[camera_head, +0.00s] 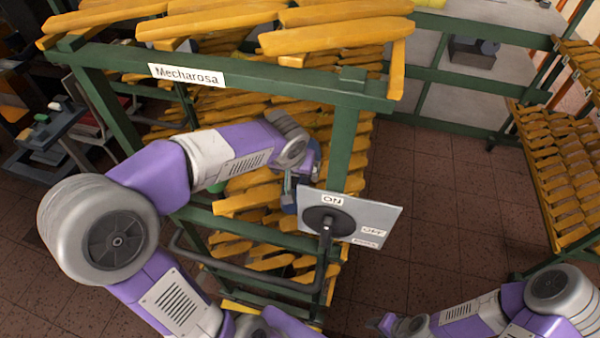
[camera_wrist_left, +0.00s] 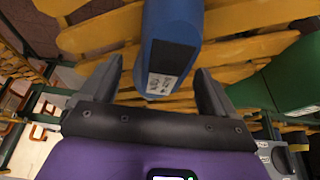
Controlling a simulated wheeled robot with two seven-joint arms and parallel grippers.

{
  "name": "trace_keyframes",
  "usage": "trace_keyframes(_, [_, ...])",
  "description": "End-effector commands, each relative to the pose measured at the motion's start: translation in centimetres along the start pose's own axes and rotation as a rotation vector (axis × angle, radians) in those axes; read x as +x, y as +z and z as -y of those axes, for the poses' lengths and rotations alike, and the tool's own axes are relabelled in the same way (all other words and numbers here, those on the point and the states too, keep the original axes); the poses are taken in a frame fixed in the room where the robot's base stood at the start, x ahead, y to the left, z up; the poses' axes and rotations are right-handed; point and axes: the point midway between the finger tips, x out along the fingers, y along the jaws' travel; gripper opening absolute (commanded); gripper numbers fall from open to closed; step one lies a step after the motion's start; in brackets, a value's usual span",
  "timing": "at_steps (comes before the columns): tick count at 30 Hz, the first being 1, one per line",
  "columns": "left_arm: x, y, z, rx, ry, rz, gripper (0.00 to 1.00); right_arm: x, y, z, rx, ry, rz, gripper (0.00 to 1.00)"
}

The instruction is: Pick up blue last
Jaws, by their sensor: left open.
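The blue last (camera_wrist_left: 172,45) stands between the two fingers of my left gripper (camera_wrist_left: 160,78) in the left wrist view. The fingers are open on either side of it, and a gap shows on both sides. In the head view, my left gripper (camera_head: 300,182) reaches into the rack, and part of the blue last (camera_head: 289,203) shows just below it. A green last (camera_wrist_left: 282,88) is to the right in the wrist view; a bit of it (camera_head: 216,187) shows under my left arm in the head view. My right gripper (camera_head: 388,323) is low at the bottom edge, its fingers unclear.
The green-framed rack (camera_head: 262,78) holds many yellow wooden slats. A switch panel (camera_head: 350,215) with ON and OFF labels sits in front of it, close to my left gripper. Another slatted rack (camera_head: 560,165) stands at the right. Brown tiled floor lies open between them.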

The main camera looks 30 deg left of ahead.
Motion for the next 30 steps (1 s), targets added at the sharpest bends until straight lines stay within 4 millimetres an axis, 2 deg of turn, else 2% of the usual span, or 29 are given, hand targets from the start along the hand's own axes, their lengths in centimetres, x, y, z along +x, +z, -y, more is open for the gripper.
trace_keyframes(3, [2.1,-0.1,-0.1,-0.001,0.000,0.004,0.90,0.6,0.0,-0.2,0.000,0.000,0.000,0.46])
trace_keyframes(7, [3.8,-0.2,-0.2,-0.001,-0.001,0.001,0.90,1.0,0.0,-0.4,0.000,0.000,0.000,0.46])
trace_keyframes(10, [4.4,-0.2,-0.2,0.000,-0.001,0.001,0.90,1.1,-0.1,-0.4,0.000,0.000,0.000,0.46])
trace_keyframes(17, [4.4,-0.3,-0.2,-0.001,-0.001,-0.001,0.90,1.1,-0.1,-0.4,0.000,0.000,0.000,0.46])
trace_keyframes(30, [4.4,-0.3,-0.2,-0.001,-0.001,-0.001,0.24,1.1,-0.1,-0.4,0.000,0.000,0.000,0.46])
